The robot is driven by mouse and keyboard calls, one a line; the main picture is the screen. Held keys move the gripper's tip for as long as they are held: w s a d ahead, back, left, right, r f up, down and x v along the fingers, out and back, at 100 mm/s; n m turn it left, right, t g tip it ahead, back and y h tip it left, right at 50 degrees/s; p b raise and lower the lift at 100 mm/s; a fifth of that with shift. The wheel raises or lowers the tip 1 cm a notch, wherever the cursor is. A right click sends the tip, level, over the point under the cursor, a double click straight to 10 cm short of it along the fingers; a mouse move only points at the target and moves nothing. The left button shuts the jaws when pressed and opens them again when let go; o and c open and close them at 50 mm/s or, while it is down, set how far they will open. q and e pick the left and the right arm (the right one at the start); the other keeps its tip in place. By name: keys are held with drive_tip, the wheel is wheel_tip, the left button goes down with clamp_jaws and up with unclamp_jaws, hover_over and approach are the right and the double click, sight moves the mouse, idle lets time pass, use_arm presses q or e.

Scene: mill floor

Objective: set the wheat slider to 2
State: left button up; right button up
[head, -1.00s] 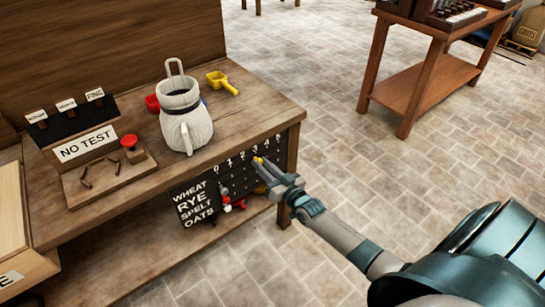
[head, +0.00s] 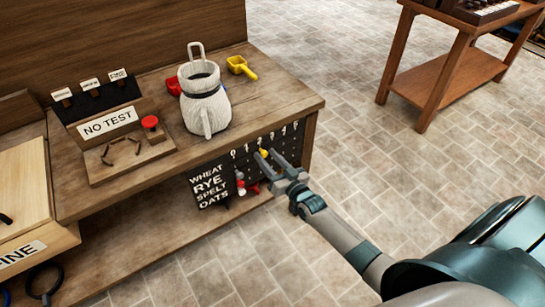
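The black slider panel (head: 212,199) is on the table's front, with WHEAT, RYE, SPELT and OATS listed in white at its left and small white marks along its top edge. The yellow knob (head: 264,152) sits in the top row, in line with WHEAT, under the middle marks; I cannot tell its exact number. My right gripper (head: 265,154) is at this knob with its two fingers apart, one on each side of it. Whether they touch it is unclear. White and red knobs (head: 241,186) sit lower and further left. My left gripper is not in view.
On the tabletop (head: 278,97) are a pale jug (head: 204,103), a yellow scoop (head: 241,67), a red scoop (head: 174,86) and a NO TEST stand (head: 109,122) with a red button (head: 150,122). Another table (head: 441,80) stands at back right. Open floor lies in front.

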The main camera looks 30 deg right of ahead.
drive_tip(key=shift+s, duration=0.1)
drive_tip(key=s+d+b, duration=0.1)
drive_tip(key=s, duration=1.6)
drive_tip(key=shift+d, duration=0.15)
drive_tip(key=s+a+f+n+g, duration=0.1)
drive_tip(key=s+a+f+g, duration=0.3)
drive_tip(key=f, duration=0.9)
drive_tip(key=s+a+f+n+g, duration=0.2)
drive_tip(key=s+a+f+g, duration=0.2)
drive_tip(key=s+f, duration=0.6)
drive_tip(key=s+a+f+n+g, duration=0.1)
drive_tip(key=s+a+f+g, duration=0.3)
drive_tip(key=f, duration=1.1)
drive_tip(key=s+a, duration=0.3)
drive_tip(key=shift+s+a+f, duration=0.15)
drive_tip(key=shift+f, duration=0.15)
